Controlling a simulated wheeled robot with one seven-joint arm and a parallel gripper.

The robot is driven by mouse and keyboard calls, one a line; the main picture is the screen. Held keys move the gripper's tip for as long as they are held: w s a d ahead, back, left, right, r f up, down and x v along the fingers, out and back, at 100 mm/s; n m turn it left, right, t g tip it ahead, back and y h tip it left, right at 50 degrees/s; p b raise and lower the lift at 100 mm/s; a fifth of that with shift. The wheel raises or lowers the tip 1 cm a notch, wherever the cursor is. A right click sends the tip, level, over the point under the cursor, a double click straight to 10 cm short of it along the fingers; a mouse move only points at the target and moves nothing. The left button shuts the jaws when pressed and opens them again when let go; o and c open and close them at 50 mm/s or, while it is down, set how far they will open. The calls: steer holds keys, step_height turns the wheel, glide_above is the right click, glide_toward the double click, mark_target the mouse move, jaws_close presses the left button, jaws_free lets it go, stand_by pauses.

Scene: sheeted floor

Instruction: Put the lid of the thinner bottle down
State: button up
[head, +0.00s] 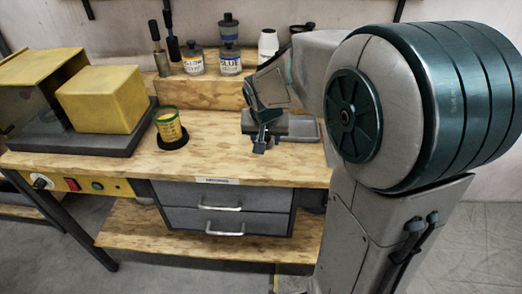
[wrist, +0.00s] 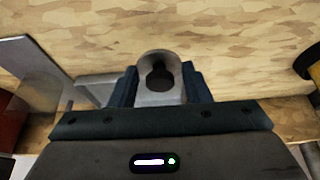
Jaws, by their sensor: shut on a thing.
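My gripper (wrist: 160,88) is shut on a light grey, round piece with a dark round hollow (wrist: 160,75), which I take to be the lid. In the head view my gripper (head: 264,138) points down low over the bench, in front of the wooden step. The lid is too small to make out there. I cannot tell whether it touches the bench top. A white bottle (head: 267,46) stands on the step behind my arm; its label is not readable, so I cannot tell if it is the thinner bottle.
A grey metal fixture (head: 295,127) sits just right of my gripper. Glue bottles (head: 229,62) stand on the step (head: 207,92). The wooden bench top (head: 215,150) is clear between jar and gripper.

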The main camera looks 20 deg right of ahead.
mark_target(261, 160)
steer(key=shift+w+a+f, duration=0.1)
steer(key=shift+a+f, duration=0.4)
steer(key=shift+a, duration=0.05)
steer(key=shift+f, duration=1.85)
steer(key=shift+f, duration=0.2)
steer(key=o, duration=1)
steer(key=shift+r, duration=0.1)
